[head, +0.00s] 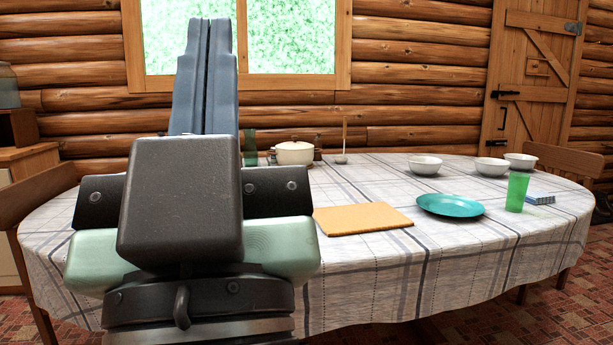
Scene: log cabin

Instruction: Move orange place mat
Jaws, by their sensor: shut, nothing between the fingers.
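The orange place mat (362,218) lies flat on the cloth-covered table (385,265), near its front edge. Its left end comes close to my gripper's body in the picture. My gripper (210,24) fills the left part of the head view, with its two fingers pointing up and pressed together. It is shut and empty, to the left of the mat and apart from it. My gripper hides the left middle of the table.
A teal plate (450,205) and a green cup (517,192) stand right of the mat. White bowls (425,165) stand behind. A cream pot (294,153) and a ladle (342,150) are at the back. Chairs (565,160) flank the table. The cloth in front of the plate is clear.

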